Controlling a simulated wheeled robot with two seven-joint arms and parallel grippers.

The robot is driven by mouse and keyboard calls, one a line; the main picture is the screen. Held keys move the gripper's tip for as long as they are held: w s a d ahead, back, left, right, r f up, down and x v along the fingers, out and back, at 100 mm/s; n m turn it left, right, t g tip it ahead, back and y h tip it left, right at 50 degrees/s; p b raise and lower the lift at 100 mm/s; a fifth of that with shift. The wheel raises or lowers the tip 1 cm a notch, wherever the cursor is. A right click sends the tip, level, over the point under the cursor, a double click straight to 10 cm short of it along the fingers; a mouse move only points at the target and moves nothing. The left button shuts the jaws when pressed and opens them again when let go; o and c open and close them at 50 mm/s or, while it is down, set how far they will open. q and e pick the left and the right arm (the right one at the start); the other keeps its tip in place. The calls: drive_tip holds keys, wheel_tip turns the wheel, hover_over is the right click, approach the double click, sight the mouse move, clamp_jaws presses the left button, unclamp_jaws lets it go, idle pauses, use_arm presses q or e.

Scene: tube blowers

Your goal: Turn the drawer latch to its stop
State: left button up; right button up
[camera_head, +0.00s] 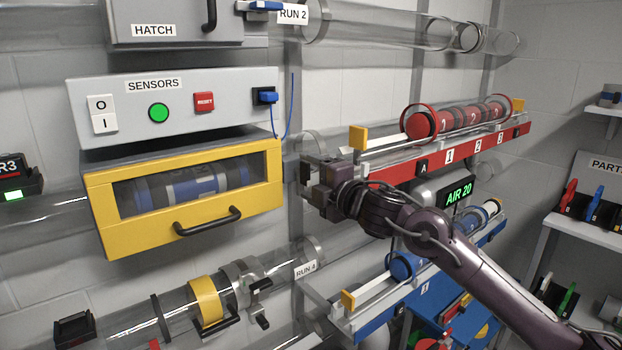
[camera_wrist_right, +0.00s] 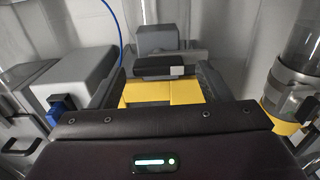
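The drawer (camera_head: 100,210) has a yellow frame, a clear front window and a dark bar handle (camera_head: 208,222). It looks shut, with a blue and grey cylinder behind the window. My right gripper (camera_head: 312,176) is just right of the drawer's right side. In the right wrist view its two dark fingers (camera_wrist_right: 165,90) are apart, with yellow surfaces between and beyond them. A dark bar with a light grey end (camera_wrist_right: 165,71) lies across just past the fingertips; it may be the latch. I cannot tell whether the fingers touch it. In the head view the gripper hides this spot. My left gripper is not in view.
A grey sensor box (camera_head: 180,98) with buttons and a blue plug (camera_head: 266,96) sits above the drawer. A red-fronted rack (camera_head: 440,158) is behind my right arm, and a blue rack (camera_head: 375,318) is below. Clear tubes run along the wall.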

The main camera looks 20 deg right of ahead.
drive_tip(key=b+v, duration=0.2)
drive_tip(key=v, duration=0.6)
idle(0.4)
